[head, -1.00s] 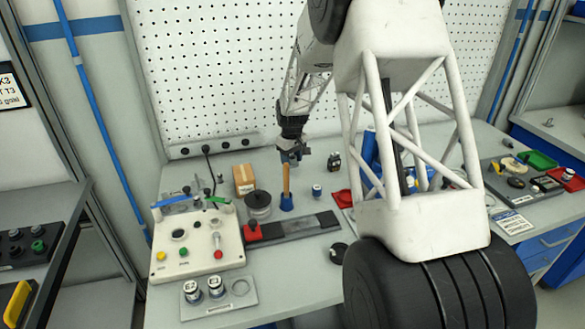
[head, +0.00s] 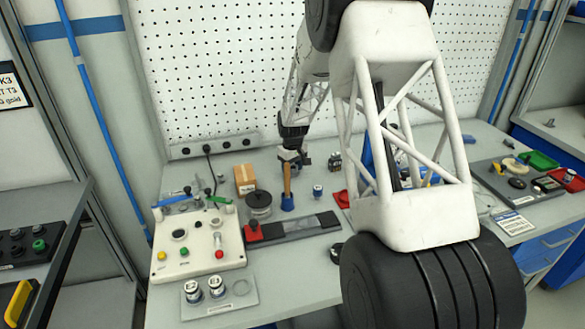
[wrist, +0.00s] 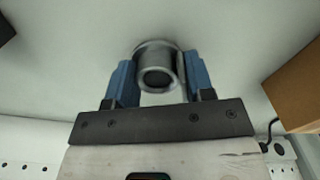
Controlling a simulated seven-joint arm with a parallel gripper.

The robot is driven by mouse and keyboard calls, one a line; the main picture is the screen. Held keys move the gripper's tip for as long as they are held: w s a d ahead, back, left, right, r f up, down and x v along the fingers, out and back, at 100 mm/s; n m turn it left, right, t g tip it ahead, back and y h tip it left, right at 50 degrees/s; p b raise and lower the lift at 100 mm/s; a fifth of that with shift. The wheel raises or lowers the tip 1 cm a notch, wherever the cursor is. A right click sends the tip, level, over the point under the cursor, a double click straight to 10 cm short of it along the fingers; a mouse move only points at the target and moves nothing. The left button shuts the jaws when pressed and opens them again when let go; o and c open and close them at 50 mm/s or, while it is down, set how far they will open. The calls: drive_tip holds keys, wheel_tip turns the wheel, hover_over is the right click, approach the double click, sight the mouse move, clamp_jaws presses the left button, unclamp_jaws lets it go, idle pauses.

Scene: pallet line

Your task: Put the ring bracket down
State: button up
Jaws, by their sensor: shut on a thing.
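The ring bracket (wrist: 158,68) is a grey metal ring with a dark round opening, seen in the wrist view between my two blue fingers. My gripper (wrist: 160,82) is shut on it. In the head view my gripper (head: 291,160) is low over the back of the grey bench, behind the wooden-handled tool (head: 287,180) in its blue holder. The bracket cannot be made out in the head view. The pale bench top (wrist: 60,60) lies below the bracket in the wrist view. I cannot tell whether they touch.
A cardboard box (head: 245,179) stands left of my gripper; it also shows in the wrist view (wrist: 300,92). A small dark object (head: 334,161) is close on the right. The control box (head: 200,245) and a dark rail fixture (head: 295,228) are nearer. The perforated wall (head: 210,80) is behind.

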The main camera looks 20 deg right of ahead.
sight(292, 168)
drive_tip(key=shift+f, duration=0.1)
drive_tip(key=o, duration=1)
wheel_tip(292, 168, up, 12)
idle(0.5)
idle(0.5)
